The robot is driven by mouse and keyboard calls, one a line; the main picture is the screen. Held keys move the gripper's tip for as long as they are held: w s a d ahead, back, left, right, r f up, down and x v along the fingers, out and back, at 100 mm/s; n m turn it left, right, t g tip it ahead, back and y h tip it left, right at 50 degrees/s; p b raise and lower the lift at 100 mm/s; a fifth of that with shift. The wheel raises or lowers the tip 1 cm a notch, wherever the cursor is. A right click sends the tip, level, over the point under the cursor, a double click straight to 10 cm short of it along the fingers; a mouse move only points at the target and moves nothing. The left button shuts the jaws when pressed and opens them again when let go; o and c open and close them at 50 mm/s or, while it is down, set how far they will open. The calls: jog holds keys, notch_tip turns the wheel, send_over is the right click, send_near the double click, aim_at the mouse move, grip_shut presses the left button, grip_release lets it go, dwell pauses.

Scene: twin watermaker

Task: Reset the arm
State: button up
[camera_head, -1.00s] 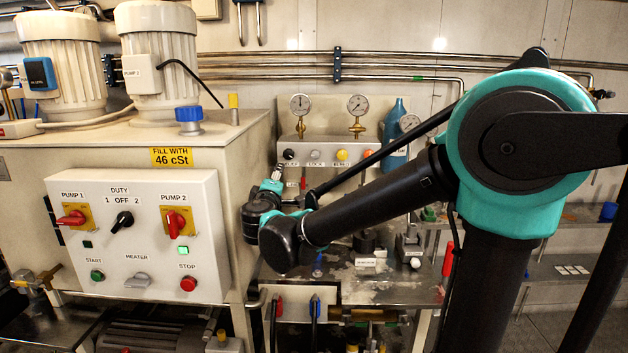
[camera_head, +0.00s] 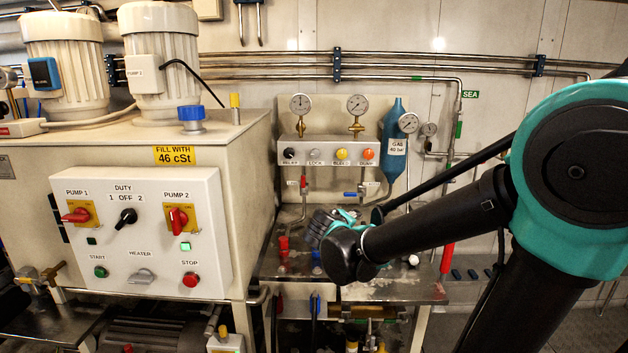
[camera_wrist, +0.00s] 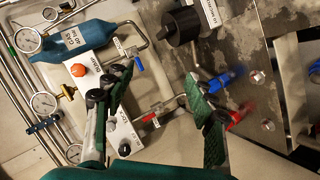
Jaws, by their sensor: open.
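My arm (camera_head: 440,225) reaches in from the right of the head view, bent at a black and teal joint. My gripper (camera_head: 322,225) is partly hidden behind my wrist, over the metal bench in front of the valve panel. In the wrist view, my gripper (camera_wrist: 157,80) has its two green-padded fingers spread wide with nothing between them. Beyond the fingers are the panel, its pipes and the bench top, apart from them as far as I can tell.
The cream cabinet with its pump control box (camera_head: 140,235) stands at the left. The valve panel (camera_head: 325,152) carries knobs and gauges. A blue gas bottle (camera_head: 393,150) is beside it.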

jog(key=s+d+f+m+g, duration=0.3)
jog(key=s+d+f+g, duration=0.1)
jog(key=s+d+f, duration=0.35)
jog(key=s+d+f+m+g+y, duration=0.1)
jog(key=s+f+m+g+y, duration=0.2)
jog(key=s+f, duration=0.8)
jog(key=s+m+y, duration=0.1)
jog(key=s+m, duration=0.1)
jog(key=s, duration=0.1)
jog(key=shift+s+d+g+y, duration=0.15)
jog(key=shift+d+g+y, duration=0.15)
jog(key=shift+g, duration=0.1)
jog(key=shift+r, duration=0.1)
dwell(1.3)
